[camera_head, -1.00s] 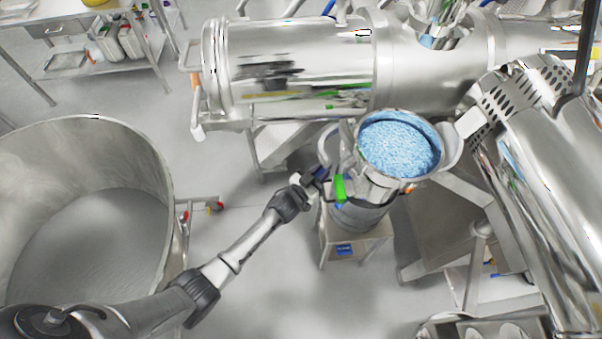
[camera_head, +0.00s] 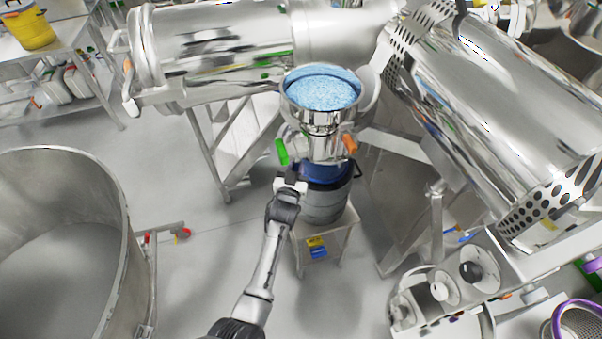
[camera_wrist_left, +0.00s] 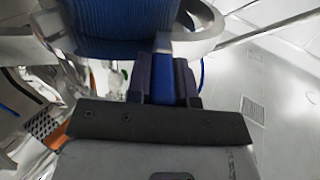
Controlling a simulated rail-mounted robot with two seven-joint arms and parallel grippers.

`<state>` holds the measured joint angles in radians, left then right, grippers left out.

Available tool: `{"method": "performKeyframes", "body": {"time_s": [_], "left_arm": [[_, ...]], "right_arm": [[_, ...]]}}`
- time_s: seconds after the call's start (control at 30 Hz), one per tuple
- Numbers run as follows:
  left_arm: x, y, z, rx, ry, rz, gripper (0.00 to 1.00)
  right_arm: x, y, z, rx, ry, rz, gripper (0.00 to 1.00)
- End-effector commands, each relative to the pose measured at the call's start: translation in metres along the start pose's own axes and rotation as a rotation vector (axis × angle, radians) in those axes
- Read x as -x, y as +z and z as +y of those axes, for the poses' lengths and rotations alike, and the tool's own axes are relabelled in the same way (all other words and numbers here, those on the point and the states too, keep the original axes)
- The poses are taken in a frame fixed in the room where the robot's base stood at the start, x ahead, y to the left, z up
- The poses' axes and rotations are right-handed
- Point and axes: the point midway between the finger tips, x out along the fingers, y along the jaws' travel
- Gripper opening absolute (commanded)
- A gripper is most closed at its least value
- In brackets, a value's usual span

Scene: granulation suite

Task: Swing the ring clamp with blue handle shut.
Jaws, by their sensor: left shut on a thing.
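My left gripper (camera_head: 291,184) is at the front left of the drum, just under the hopper outlet. In the left wrist view its dark fingers (camera_wrist_left: 164,88) are shut on the blue handle (camera_wrist_left: 162,62) of the ring clamp. A curved metal band (camera_wrist_left: 205,28), which looks like the clamp ring, runs beside a ribbed blue collar (camera_wrist_left: 115,22). The blue collar (camera_head: 326,173) also shows in the head view, on top of the grey drum (camera_head: 325,207). The ring's far side and its closure are hidden. My right gripper is not in view.
A steel hopper full of blue granules (camera_head: 322,92) stands above the drum, with a green handle (camera_head: 281,152) and an orange handle (camera_head: 350,144) below it. A large steel bowl (camera_head: 128,250) is at left. Slanted machinery (camera_head: 490,110) is at right. Floor in front is clear.

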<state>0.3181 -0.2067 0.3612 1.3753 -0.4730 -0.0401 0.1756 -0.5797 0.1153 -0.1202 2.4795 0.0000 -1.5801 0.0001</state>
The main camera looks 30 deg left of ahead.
Motion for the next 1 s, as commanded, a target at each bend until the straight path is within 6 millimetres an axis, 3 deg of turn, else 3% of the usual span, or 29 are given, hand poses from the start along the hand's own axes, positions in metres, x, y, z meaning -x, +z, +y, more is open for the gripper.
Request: {"method": "performKeyframes", "body": {"time_s": [0.33, 0.37, 0.63, 1.0], "left_arm": [[-0.0003, -0.0003, 0.0, -0.001, -0.001, 0.002, 0.0], [-0.0003, -0.0003, 0.0, -0.001, -0.001, 0.002, 0.22], [-0.0003, -0.0002, -0.0004, 0.0, -0.001, 0.001, 0.47], [0.0052, -0.0015, -0.001, -0.001, 0.001, -0.001, 0.47]], "right_arm": [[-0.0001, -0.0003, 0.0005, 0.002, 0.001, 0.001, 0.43], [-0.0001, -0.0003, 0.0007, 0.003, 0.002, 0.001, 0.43], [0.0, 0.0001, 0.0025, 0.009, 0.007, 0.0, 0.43], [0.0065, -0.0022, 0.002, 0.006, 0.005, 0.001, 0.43]]}}
